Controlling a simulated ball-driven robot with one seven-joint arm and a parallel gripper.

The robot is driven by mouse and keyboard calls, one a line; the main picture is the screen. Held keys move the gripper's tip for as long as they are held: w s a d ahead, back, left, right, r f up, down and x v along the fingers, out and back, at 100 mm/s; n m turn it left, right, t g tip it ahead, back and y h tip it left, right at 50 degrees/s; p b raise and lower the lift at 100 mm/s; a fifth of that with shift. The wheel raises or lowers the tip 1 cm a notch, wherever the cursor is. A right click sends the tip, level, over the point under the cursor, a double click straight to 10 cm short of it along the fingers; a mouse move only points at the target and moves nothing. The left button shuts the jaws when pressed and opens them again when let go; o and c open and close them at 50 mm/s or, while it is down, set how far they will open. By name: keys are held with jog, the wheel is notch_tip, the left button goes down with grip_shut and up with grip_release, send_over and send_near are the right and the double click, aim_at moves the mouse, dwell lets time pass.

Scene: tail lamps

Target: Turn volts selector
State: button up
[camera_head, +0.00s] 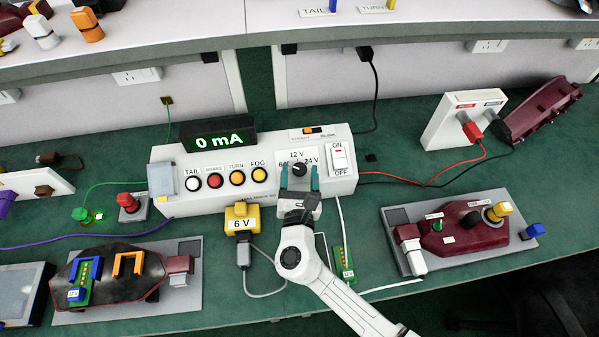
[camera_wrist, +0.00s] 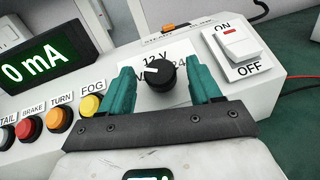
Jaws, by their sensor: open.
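The volts selector (camera_head: 299,169) is a black round knob with a white pointer mark on the sloped front of the white test box (camera_head: 210,200). Labels 12 V and 24 V show around it; a third label at left is partly hidden. In the wrist view the knob (camera_wrist: 158,74) stands between my two teal fingers, its white mark pointing to the left. My gripper (camera_head: 299,180) is open, with one finger on each side of the knob. In the wrist view my gripper (camera_wrist: 163,88) shows gaps between the fingers and the knob.
An ON/OFF rocker switch (camera_wrist: 235,42) sits close right of the knob. TAIL, BRAKE, TURN and FOG buttons (camera_head: 226,178) are to the left, under a display (camera_head: 219,136) reading 0 mA. A yellow 6 V plug (camera_head: 241,218) stands in front of the box.

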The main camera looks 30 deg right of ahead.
jog(key=shift+w, duration=0.1)
jog(key=shift+c, duration=0.3)
jog(key=c, duration=1)
jog(key=shift+m, duration=0.3)
jog(key=m+g+h, duration=0.1)
jog(key=m+g, duration=0.1)
jog(key=m+g+h+b, duration=0.1)
jog(key=m+g+h, duration=0.1)
jog(key=m, duration=0.1)
jog(key=m+g+h+b, duration=0.1)
jog(key=m+g+h, duration=0.1)
jog(key=shift+w+a+m, duration=0.3)
jog(key=m+g, duration=0.3)
jog(key=m+g+h+b, duration=0.1)
jog(key=m+g, duration=0.2)
jog(key=shift+w+r+b, duration=0.2)
jog(key=shift+b, duration=0.1)
jog(key=shift+m+g, duration=0.3)
